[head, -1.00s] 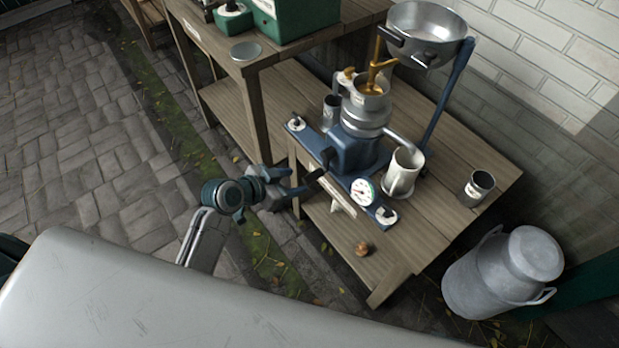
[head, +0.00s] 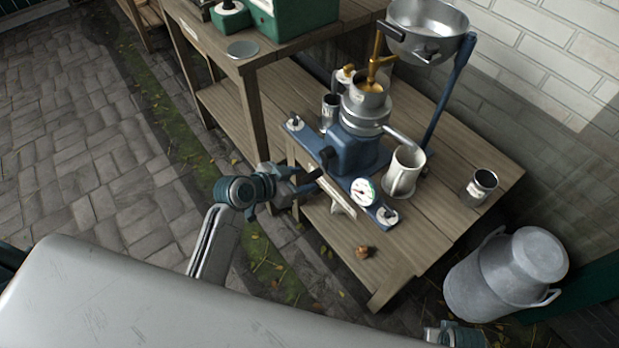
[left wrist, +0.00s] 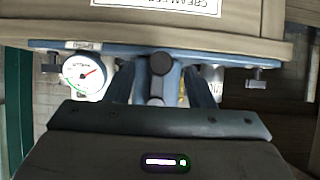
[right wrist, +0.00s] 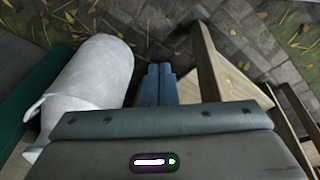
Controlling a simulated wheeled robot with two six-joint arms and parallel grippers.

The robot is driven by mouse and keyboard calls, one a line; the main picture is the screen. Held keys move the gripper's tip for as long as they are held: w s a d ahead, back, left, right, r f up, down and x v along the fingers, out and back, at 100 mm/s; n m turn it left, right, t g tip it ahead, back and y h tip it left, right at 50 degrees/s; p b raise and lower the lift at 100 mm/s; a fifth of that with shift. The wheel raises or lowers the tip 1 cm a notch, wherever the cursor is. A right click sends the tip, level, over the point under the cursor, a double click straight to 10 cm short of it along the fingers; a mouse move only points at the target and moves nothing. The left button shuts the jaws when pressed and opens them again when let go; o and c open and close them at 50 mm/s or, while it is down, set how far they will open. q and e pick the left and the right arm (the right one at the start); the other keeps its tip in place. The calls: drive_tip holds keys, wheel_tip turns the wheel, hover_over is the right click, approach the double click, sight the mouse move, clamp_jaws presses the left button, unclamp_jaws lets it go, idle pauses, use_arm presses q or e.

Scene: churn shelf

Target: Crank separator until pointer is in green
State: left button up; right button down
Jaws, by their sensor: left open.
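The blue separator (head: 352,150) stands on the low wooden bench, with a metal bowl on top. Its round white gauge (head: 363,191) also shows in the left wrist view (left wrist: 84,75). There the red pointer points to the upper right, and the green arc lies along the left and lower rim, apart from it. My left gripper (head: 308,181) is open at the bench's near edge, beside the separator's crank. In the left wrist view, the crank's dark round end (left wrist: 161,64) shows between the spread fingers. Contact cannot be told. My right gripper (right wrist: 159,84) is shut and empty.
A white jug (head: 404,172) stands under the spout, and a metal cup (head: 479,187) is to its right. A small brown object (head: 362,251) lies near the bench front. A milk can (head: 507,272) stands right of the bench. Paving is free at left.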

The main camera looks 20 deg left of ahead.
sight(304, 179)
use_arm(q)
drive_tip(key=shift+w+d+f+b, duration=0.35)
drive_tip(key=shift+w, duration=0.05)
drive_tip(key=shift+w+d+f+b, duration=0.35)
drive_tip(key=shift+w+b, duration=0.1)
drive_tip(key=shift+w+d+f, duration=0.1)
drive_tip(key=shift+w+f, duration=0.05)
drive_tip(key=shift+w+d+f, duration=0.1)
drive_tip(key=shift+w+d, duration=0.05)
drive_tip(key=shift+w, duration=0.05)
use_arm(e)
drive_tip(key=w+v, duration=0.1)
drive_tip(key=v, duration=0.5)
drive_tip(key=shift+w+r, duration=0.25)
drive_tip(key=shift+a, duration=0.1)
use_arm(q)
drive_tip(key=c, duration=0.9)
drive_tip(key=shift+c, duration=0.6)
use_arm(e)
drive_tip(key=shift+w+r, duration=0.2)
drive_tip(key=shift+w, duration=0.25)
